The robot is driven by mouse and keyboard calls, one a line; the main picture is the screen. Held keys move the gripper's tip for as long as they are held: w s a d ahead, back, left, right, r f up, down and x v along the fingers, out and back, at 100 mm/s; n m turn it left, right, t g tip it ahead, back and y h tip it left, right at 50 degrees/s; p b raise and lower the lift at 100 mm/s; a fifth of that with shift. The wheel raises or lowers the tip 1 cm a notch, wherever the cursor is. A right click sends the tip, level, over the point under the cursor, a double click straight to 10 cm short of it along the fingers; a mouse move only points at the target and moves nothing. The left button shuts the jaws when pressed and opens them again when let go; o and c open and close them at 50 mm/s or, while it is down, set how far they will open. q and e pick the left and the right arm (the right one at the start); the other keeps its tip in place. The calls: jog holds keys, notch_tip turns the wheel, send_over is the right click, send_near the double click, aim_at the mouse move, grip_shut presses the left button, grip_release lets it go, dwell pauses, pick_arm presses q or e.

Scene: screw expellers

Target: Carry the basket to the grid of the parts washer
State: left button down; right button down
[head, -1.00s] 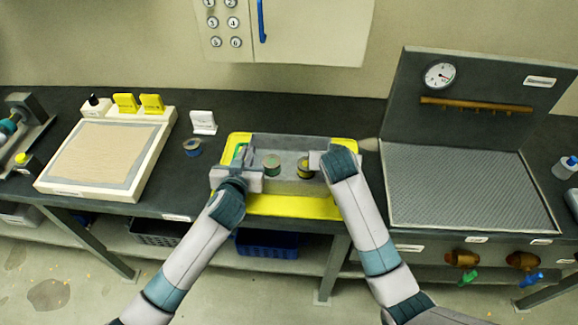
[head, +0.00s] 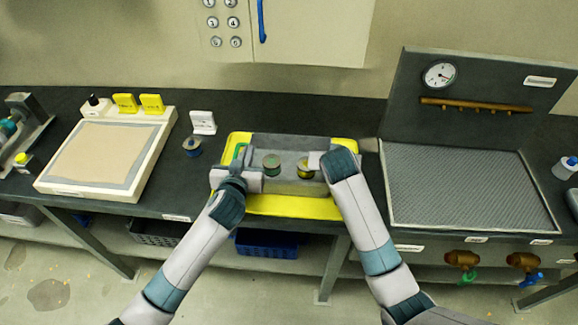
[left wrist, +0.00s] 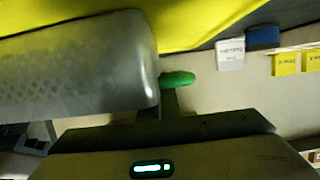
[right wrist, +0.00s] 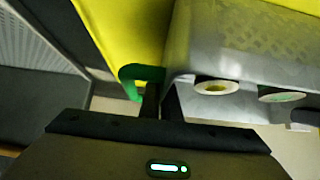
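The grey basket (head: 290,187) rests in or just over a yellow tray (head: 295,207) at the bench's middle. It holds a green-topped round part (head: 271,165) and a yellowish one (head: 304,168). My left gripper (head: 236,176) is at its left end; the left wrist view shows the narrow-set fingers at a green handle (left wrist: 178,79). My right gripper (head: 320,160) is at its right end; the right wrist view shows its fingers close together at the other green handle (right wrist: 140,74). The washer's grid (head: 460,185) lies bare to the right. Fingertips are partly hidden.
The washer's upright back panel (head: 480,105) carries a gauge and a brown pipe. A white-framed tray (head: 100,155) and a small blue part (head: 192,146) are left of the basket. A wall cabinet (head: 290,30) hangs above. A bottle (head: 565,167) stands right of the washer.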

pick_arm(q)
jog(key=shift+r, duration=0.1)
pick_arm(e)
jog(key=shift+r, duration=0.15)
dwell(0.7)
